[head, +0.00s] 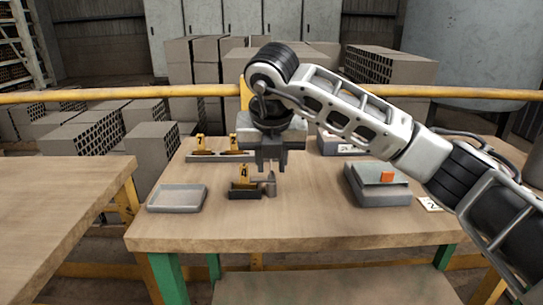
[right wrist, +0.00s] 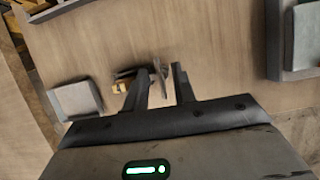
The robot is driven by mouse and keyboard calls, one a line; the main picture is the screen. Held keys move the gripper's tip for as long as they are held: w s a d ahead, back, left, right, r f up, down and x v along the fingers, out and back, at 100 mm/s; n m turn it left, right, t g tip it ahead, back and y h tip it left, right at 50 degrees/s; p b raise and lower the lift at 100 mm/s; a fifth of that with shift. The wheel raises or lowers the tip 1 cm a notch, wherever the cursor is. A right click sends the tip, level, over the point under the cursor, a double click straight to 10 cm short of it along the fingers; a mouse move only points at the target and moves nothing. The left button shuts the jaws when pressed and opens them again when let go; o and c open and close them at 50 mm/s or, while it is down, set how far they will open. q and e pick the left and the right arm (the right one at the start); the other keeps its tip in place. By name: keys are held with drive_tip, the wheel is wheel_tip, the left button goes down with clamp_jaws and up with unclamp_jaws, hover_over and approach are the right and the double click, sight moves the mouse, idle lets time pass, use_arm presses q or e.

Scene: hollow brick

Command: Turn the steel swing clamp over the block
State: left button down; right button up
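A small block with a yellow tag marked 4 (head: 244,183) sits in a dark fixture (head: 244,194) near the middle of the table. The steel swing clamp (head: 270,186) stands at the fixture's right end. In the right wrist view the clamp (right wrist: 160,74) shows between and just beyond my fingertips, with the fixture and block (right wrist: 123,82) to its left. My right gripper (head: 270,164) points down above the clamp; its fingers (right wrist: 160,82) are apart with nothing held. Whether a finger touches the clamp is unclear. My left gripper is not in view.
A grey tray (head: 178,199) lies left of the fixture. A grey box (head: 376,184) with an orange piece (head: 387,176) stands at the right. Two more tagged pieces (head: 215,145) stand in a rack behind. The table front is clear.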

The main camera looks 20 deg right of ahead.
use_arm(q)
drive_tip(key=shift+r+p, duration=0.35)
drive_tip(key=shift+p, duration=0.4)
use_arm(e)
drive_tip(key=v, duration=1.6)
drive_tip(key=shift+w, duration=0.1)
